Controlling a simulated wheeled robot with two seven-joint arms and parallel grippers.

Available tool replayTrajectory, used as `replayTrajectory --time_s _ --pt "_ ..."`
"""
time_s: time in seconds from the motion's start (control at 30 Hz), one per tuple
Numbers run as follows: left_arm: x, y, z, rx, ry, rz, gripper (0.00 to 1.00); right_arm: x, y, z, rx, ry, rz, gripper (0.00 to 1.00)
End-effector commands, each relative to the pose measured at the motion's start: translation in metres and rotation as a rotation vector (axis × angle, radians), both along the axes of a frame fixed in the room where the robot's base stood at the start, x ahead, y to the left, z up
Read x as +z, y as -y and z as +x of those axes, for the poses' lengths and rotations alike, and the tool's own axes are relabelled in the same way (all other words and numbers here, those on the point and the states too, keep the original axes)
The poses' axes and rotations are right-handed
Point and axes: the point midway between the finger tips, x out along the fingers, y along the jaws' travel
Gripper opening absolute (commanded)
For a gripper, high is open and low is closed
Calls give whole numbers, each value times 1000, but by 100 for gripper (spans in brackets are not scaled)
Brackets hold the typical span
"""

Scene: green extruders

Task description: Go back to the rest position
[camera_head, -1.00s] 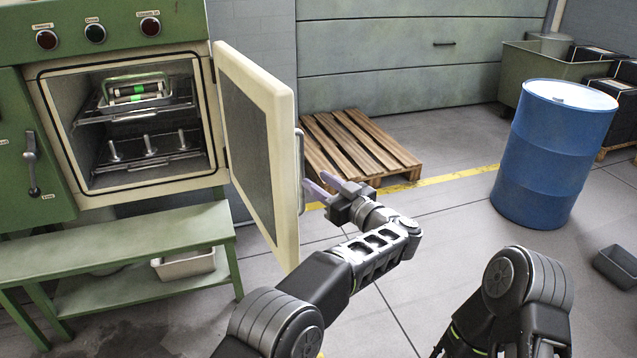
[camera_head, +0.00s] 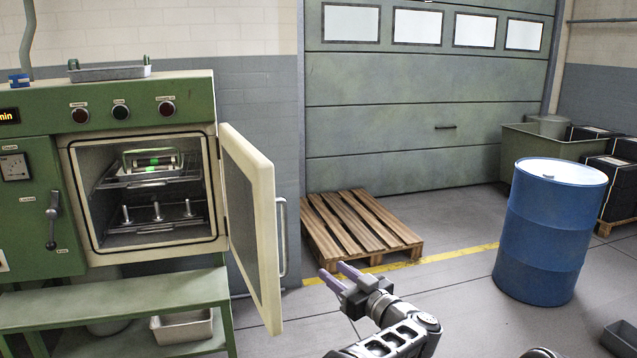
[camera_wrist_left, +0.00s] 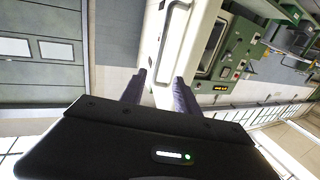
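My left gripper (camera_head: 336,277) is in the lower middle of the head view, to the right of the open oven door (camera_head: 252,230) and apart from its handle. Its two purple fingers stand apart with nothing between them. The left wrist view also shows the open, empty fingers (camera_wrist_left: 158,82), with the cream door (camera_wrist_left: 178,45) beyond. Of my right arm, only a small dark rounded part shows at the bottom edge of the head view; its gripper is out of view.
The green oven (camera_head: 130,90) holds a tray with green-marked parts (camera_head: 152,165) on its upper rack. A wooden pallet (camera_head: 350,225) lies behind my left gripper. A blue drum (camera_head: 550,230) stands at right. Floor between them is clear.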

Motion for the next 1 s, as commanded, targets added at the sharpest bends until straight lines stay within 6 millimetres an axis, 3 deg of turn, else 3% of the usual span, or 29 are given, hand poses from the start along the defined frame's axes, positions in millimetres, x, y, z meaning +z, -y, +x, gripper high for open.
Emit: replayTrajectory --time_s 0.37,0.47,0.67,0.77,0.83,0.97,1.0 --pt "-56 -28 26 -118 -39 33 38 0 0 0 0 0 0 36" --pt "-84 -39 31 -174 -70 34 38 0 0 0 0 0 0 36" --pt "-164 -66 27 -318 -190 -1 38 0 0 0 0 0 0 36" --pt "-220 -83 8 -407 -296 -53 38 0 0 0 0 0 0 36" --pt "-266 -95 -19 -473 -396 -114 38 0 0 0 0 0 0 36" --pt "-344 -110 -92 -575 -604 -261 38 0 0 0 0 0 0 36" --pt "-363 -114 -119 -597 -669 -312 38 0 0 0 0 0 0 36"
